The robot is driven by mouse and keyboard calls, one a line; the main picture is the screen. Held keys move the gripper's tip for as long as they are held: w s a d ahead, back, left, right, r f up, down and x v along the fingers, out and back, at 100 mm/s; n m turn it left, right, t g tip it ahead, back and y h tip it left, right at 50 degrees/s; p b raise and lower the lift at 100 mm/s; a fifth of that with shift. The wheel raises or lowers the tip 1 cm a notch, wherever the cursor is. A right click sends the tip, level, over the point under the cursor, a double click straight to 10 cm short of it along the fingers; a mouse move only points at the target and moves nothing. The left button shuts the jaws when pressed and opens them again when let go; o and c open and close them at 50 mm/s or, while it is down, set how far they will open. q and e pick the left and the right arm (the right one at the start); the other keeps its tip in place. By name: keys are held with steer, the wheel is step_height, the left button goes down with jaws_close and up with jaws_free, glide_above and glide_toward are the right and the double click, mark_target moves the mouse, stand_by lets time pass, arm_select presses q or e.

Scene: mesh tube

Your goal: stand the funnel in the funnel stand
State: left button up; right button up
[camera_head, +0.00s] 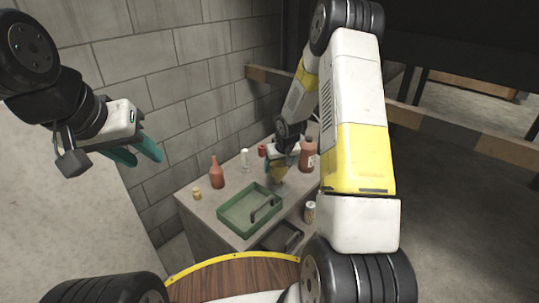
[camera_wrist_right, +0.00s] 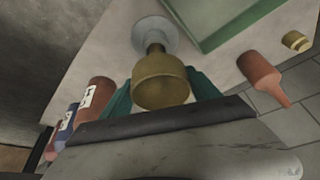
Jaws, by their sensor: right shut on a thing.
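The funnel (camera_wrist_right: 160,80) is brass-yellow, with its wide end towards the camera in the right wrist view. It also shows in the head view (camera_head: 279,172), below my right gripper. My right gripper (camera_wrist_right: 162,92) is shut on the funnel, with a teal finger on each side. The funnel stand (camera_wrist_right: 153,32) is a pale grey round piece at the funnel's narrow end. The spout overlaps the stand; I cannot tell whether it is inside. My left gripper (camera_head: 138,156) is open and empty, raised at the left, away from the bench.
A green tray (camera_head: 228,224) with a dark handle sits at the bench front.

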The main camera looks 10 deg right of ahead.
steer(key=shift+f, duration=0.9)
stand_by(0.6)
steer(key=o, duration=1.5)
steer(key=s+r+t, duration=0.1)
steer(key=s+r, duration=0.5)
steer(key=r, duration=0.6)
steer(key=s+r, duration=0.6)
steer(key=r, duration=0.7)
steer(key=s+a+r, duration=0.1)
steer(key=s+r, duration=0.2)
steer(key=s, duration=0.4)
steer(key=s+a+r+y, duration=0.1)
steer(key=s+a+r, duration=0.1)
steer(key=s, duration=0.5)
steer(key=s+a+r+m, duration=0.1)
steer(key=s+r, duration=0.3)
steer(key=s, duration=0.3)
steer(key=shift+a+r+t+y, duration=0.2)
steer(key=shift+a+t+y, duration=0.1)
steer(key=shift+a+t, duration=0.1)
